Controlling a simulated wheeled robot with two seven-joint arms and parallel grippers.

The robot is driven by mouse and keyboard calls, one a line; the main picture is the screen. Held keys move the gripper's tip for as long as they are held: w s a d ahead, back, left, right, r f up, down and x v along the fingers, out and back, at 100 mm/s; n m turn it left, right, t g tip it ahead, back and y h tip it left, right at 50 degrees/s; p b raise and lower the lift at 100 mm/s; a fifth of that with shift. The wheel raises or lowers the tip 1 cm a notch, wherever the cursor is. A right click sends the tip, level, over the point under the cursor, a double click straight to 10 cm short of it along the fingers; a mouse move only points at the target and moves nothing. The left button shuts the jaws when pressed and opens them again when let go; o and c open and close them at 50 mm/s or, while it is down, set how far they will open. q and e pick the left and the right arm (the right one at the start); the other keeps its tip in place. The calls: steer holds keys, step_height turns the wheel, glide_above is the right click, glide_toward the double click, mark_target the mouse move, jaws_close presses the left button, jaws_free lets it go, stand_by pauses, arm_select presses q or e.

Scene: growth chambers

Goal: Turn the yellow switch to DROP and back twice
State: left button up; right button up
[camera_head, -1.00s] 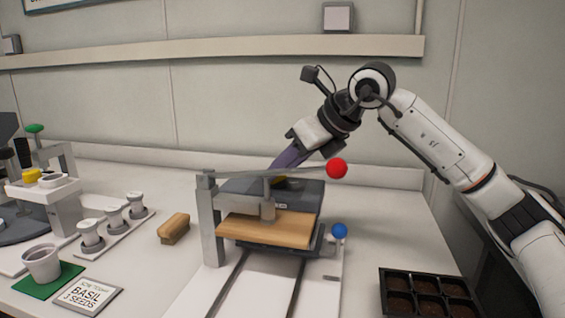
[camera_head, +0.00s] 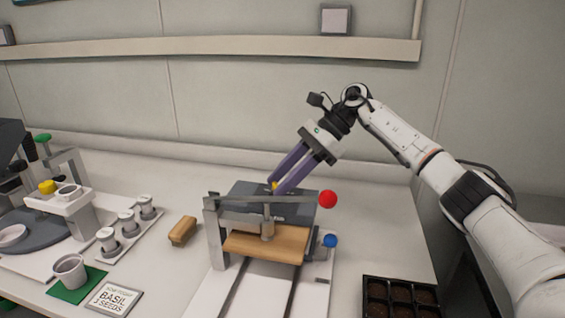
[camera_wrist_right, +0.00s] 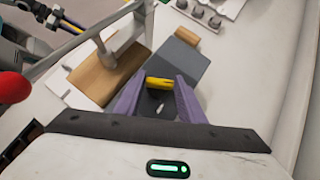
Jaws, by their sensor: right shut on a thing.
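The yellow switch (camera_wrist_right: 159,84) lies between the purple fingertips of my right gripper (camera_wrist_right: 158,90) in the right wrist view. In the head view only a small bit of yellow (camera_head: 275,186) shows beside the fingertips of the right gripper (camera_head: 275,189). The gripper is shut on the switch. The switch sits on top of the dark grey box (camera_head: 243,190) at the back of the press. Its lettering is too small to read.
A press lever with a red ball (camera_head: 328,199) crosses in front of the fingers, above a wooden block (camera_head: 285,243). A blue knob (camera_head: 330,241) is at its right. A black seed tray (camera_head: 400,283) stands front right. The bench behind the press is clear.

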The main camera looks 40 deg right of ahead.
arm_select(q)
steer(key=shift+d+r+p, duration=0.15)
steer(key=shift+r+p, duration=0.85)
steer(key=shift+r, duration=0.5)
arm_select(e)
steer(key=shift+w+n+g+y, duration=0.2)
steer(key=shift+n+g+y, duration=0.1)
steer(key=shift+n+g, duration=1.05)
arm_select(q)
steer(key=shift+s, duration=0.1)
arm_select(e)
steer(key=shift+n, duration=0.35)
steer(key=o, duration=1)
steer(key=shift+d, duration=0.1)
steer(key=shift+o, duration=0.2)
